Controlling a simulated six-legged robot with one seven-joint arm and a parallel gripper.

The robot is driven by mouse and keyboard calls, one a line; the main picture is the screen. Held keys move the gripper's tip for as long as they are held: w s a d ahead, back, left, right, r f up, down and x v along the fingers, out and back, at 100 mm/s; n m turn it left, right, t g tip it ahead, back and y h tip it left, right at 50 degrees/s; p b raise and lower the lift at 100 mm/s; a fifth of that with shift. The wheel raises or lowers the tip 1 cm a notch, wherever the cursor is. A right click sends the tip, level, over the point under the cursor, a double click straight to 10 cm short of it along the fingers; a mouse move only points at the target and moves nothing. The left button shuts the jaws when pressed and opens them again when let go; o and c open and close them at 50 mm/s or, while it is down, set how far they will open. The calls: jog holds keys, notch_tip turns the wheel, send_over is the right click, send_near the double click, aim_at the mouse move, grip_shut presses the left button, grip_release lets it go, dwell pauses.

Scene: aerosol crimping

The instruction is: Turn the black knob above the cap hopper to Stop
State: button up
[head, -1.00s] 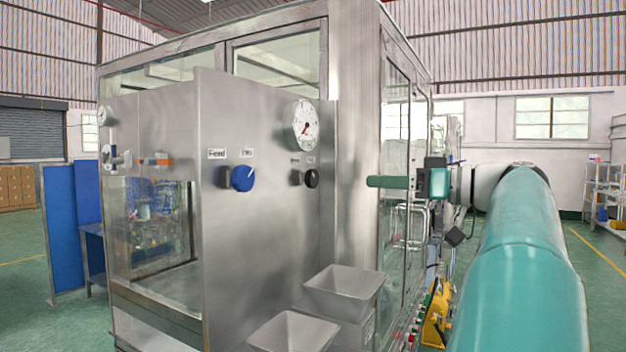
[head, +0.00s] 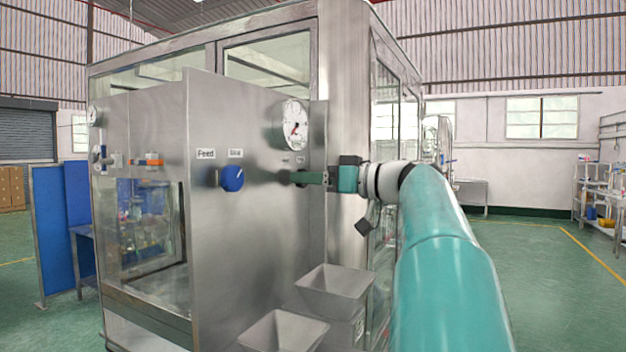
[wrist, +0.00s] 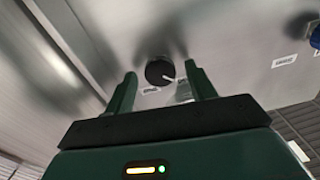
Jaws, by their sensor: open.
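The black knob (wrist: 158,72) shows in the wrist view on the steel panel, between my two fingertips. Its white pointer slants toward the lower right of that view, on the side of the right-hand small label; the labels are too small to read. My gripper (wrist: 160,74) is open, one finger on each side of the knob in this view; I cannot tell if the fingers touch it. In the head view my gripper (head: 300,178) reaches left in front of the panel, below the gauge, and hides most of the knob. The cap hopper (head: 341,286) is a pale steel funnel below.
A blue knob (head: 232,178) with two labels is left on the same panel. A round gauge (head: 295,124) sits just above my gripper. A second hopper (head: 283,332) stands lower left. The cabinet's steel corner post (head: 344,90) is close to my wrist.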

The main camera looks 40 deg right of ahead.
jog(key=c, duration=1)
jog(key=shift+o, duration=0.2)
jog(key=shift+a+m, duration=0.1)
jog(key=shift+m, duration=0.2)
jog(key=m, duration=1.7)
jog(key=shift+m, duration=0.3)
